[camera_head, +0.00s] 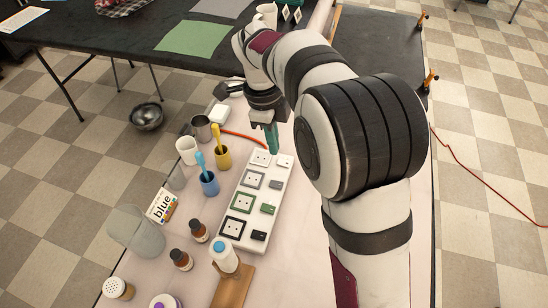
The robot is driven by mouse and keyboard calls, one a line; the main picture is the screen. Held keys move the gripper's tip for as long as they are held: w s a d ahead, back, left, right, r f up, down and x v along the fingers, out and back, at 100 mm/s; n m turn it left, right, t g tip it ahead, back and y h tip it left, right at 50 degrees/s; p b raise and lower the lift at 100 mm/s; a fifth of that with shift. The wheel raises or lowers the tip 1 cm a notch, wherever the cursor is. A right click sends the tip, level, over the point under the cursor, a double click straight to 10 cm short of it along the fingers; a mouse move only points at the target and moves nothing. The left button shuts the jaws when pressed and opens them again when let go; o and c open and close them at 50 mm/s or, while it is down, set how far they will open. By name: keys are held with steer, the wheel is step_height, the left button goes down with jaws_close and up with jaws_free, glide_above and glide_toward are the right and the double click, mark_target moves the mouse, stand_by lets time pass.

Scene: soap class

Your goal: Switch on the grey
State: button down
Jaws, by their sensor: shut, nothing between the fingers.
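A white power strip (226,240) lies on the table with a row of sockets, each beside a rocker switch. The grey-framed socket (252,180) is second from the far end, and the grey switch (276,184) is to its right. Which way this switch is tilted is too small to tell. My gripper (272,150) points down with its teal fingers shut and empty. It is over the far end of the strip, near the white socket (261,158) and white switch (285,161), beyond the grey switch. Whether the fingertips touch anything cannot be told.
The green switch (267,209) and black switch (258,235) sit nearer on the strip. Left of it are a blue cup (209,187), a yellow cup (223,160) and brown bottles (181,259). A white bottle (223,260) stands at the near end. My arm covers the right side.

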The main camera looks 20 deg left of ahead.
mark_target(281, 185)
steer(key=f, duration=0.4)
steer(key=d+f, duration=0.1)
steer(key=f, duration=0.9)
steer(key=shift+d, duration=0.35)
steer(key=shift+d+f, duration=0.1)
steer(key=shift+f, duration=0.1)
steer(key=shift+a+r, duration=0.2)
steer(key=shift+a, duration=0.6)
step_height(281, 185, up, 14)
steer(key=a, duration=0.1)
steer(key=shift+a, duration=0.35)
